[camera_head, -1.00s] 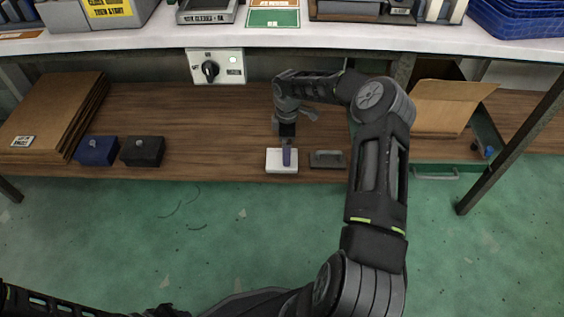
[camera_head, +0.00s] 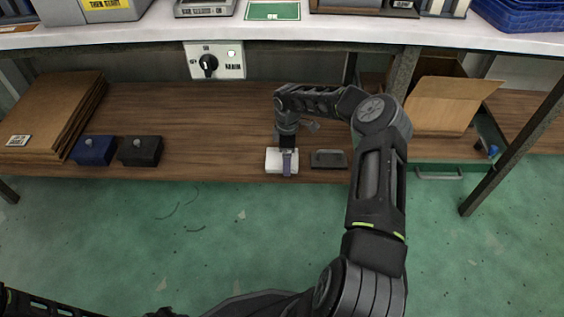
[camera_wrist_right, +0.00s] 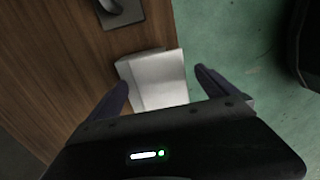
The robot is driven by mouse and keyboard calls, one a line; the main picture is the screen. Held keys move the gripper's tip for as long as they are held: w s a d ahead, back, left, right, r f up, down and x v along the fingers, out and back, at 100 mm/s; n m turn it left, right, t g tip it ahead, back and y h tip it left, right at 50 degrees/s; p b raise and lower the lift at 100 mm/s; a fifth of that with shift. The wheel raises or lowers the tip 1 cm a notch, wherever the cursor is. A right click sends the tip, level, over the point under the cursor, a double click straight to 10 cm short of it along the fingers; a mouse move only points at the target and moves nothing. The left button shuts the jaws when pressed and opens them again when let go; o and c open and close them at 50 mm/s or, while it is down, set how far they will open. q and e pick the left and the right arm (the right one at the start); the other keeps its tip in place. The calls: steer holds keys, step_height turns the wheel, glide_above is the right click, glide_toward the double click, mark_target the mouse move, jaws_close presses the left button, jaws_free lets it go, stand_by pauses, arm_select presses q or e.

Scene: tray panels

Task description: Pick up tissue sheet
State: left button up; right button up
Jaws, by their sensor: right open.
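The tissue sheet appears as a white, flat, roughly rectangular piece (camera_head: 274,160) at the front edge of the wooden lower shelf; whether it is one sheet or a stack I cannot tell. It also shows in the right wrist view (camera_wrist_right: 157,78), between the fingertips. My right gripper (camera_head: 288,168) is over it in the head view. In the right wrist view my right gripper (camera_wrist_right: 161,82) is open, one finger on each side of the white piece, with no clear contact. My left gripper is not clearly in view; only part of my left arm shows at the lower left.
A dark block with a handle (camera_head: 328,159) lies just right of the white piece. A blue box (camera_head: 94,151) and a black box (camera_head: 140,152) stand on the left, beside stacked brown boards (camera_head: 50,115). A switch panel (camera_head: 215,60) hangs above the shelf (camera_head: 215,115).

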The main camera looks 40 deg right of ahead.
steer(key=shift+f, duration=0.1)
steer(key=shift+c, duration=0.2)
stand_by(0.4)
steer(key=c, duration=1.4)
